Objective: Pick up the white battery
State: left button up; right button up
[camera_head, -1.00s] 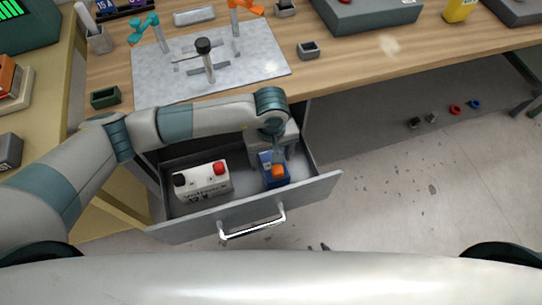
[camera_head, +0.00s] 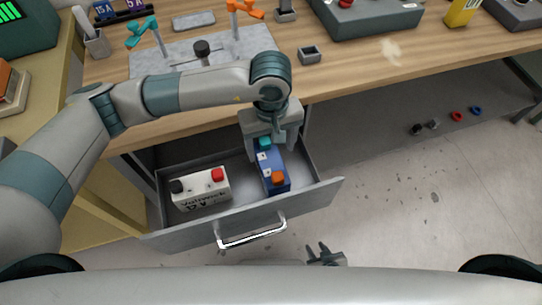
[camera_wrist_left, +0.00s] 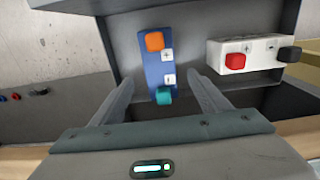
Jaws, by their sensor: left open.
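The white battery (camera_head: 201,190), with a black and a red terminal, stands in the left part of the open drawer (camera_head: 188,226). It also shows at the right of the left wrist view (camera_wrist_left: 245,54). A blue battery (camera_head: 273,168) with an orange and a teal terminal stands to its right. My left gripper (camera_head: 270,150) is open, above the rear end of the blue battery. In the left wrist view the blue battery (camera_wrist_left: 159,66) lies between the spread fingers (camera_wrist_left: 160,82), with no visible contact. My right gripper (camera_head: 323,254) shows only partly at the bottom; its jaw opening is unclear.
The drawer front with its handle (camera_head: 252,238) juts out below the wooden workbench (camera_head: 355,75). A metal plate with levers (camera_head: 180,58) and a small dark bin (camera_head: 309,55) stand on the bench. Floor to the right is mostly clear, with small parts lying further back.

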aim_at(211, 186)
jog(key=u, duration=0.85)
